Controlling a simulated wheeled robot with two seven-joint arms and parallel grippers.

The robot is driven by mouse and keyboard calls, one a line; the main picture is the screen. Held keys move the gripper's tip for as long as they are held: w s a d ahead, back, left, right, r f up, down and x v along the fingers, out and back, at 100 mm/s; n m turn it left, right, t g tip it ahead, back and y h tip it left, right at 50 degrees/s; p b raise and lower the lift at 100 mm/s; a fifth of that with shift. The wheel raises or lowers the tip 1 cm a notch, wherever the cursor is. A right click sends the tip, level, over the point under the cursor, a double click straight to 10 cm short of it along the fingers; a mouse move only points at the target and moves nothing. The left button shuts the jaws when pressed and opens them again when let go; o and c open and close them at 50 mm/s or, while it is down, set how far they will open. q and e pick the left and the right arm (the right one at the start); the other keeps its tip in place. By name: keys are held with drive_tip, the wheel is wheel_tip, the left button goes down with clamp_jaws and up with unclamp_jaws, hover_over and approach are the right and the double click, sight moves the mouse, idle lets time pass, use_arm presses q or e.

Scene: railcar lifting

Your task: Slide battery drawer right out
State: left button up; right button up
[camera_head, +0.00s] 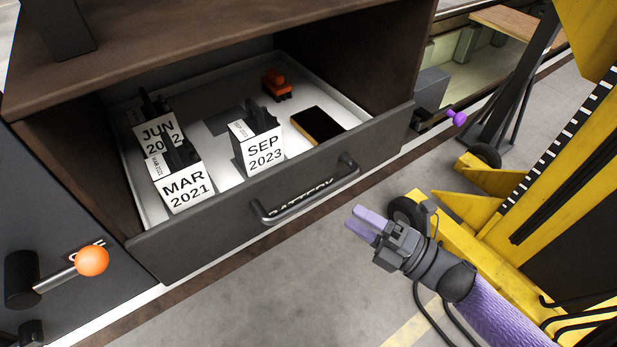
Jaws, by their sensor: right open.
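The dark bar handle (312,195) runs across the front. My right gripper (366,222) is open and empty, with purple fingertips, just right of and below the handle's right end, apart from it. My left gripper is out of view.
Dated battery blocks (184,187) (263,150), a small red item (277,84) and a dark flat box (317,125) lie in the drawer. An orange-knobbed lever (92,260) is at left, a purple-knobbed one (457,118) at right. A yellow jack (560,170) stands right.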

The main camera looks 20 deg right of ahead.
sight(317, 191)
drive_tip(key=p+x, duration=0.1)
drive_tip(key=x, duration=0.7)
drive_tip(key=shift+w+a+f, duration=0.15)
drive_tip(key=shift+w, duration=0.1)
clamp_jaws()
idle(0.9)
